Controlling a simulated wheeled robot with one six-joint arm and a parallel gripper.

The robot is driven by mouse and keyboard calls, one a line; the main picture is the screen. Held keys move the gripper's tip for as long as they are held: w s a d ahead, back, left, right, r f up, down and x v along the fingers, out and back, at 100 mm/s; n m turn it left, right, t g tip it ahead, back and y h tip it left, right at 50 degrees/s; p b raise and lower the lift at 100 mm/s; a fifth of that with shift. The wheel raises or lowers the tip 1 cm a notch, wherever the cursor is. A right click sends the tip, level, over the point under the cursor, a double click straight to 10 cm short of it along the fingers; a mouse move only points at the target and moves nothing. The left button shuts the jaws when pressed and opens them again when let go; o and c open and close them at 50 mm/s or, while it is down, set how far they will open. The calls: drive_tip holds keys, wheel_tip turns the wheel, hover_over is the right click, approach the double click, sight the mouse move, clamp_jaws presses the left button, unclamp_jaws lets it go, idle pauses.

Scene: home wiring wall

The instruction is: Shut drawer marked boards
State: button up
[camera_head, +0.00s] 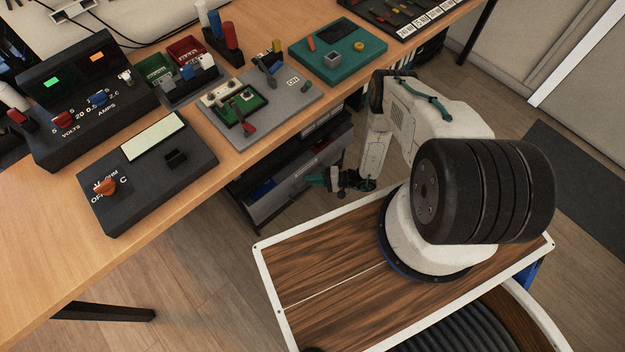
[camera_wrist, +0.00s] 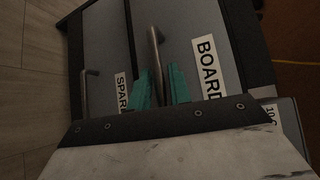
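The drawer marked BOARD (camera_wrist: 206,35), its last letter hidden by my gripper, has a grey front and a bar handle (camera_wrist: 153,45) in the wrist view. My gripper (camera_wrist: 161,75) has its two teal fingers apart, with the handle's near end between them; I cannot tell whether they touch it. In the head view my gripper (camera_head: 335,181) is in front of a grey drawer front (camera_head: 280,200) under the bench. That drawer stands pulled out, with things showing inside; its label is too small to read there.
A drawer labelled SPARE (camera_wrist: 100,45), label partly hidden, adjoins the boards drawer and has its own handle (camera_wrist: 87,95). The wooden bench (camera_head: 60,215) overhangs the drawers and holds several devices. Wooden floor (camera_head: 215,275) is clear left of my base.

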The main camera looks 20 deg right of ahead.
sight(308, 173)
clamp_jaws()
drive_tip(key=shift+w+a, duration=0.3)
drive_tip(key=shift+w, duration=0.65)
drive_tip(key=shift+w+a, duration=0.25)
drive_tip(key=shift+w, duration=0.7)
unclamp_jaws()
drive_tip(key=shift+d, duration=0.1)
drive_tip(key=v, duration=0.7)
drive_tip(key=shift+s+d, duration=0.25)
drive_tip(key=shift+d, duration=0.1)
drive_tip(key=shift+r, duration=0.1)
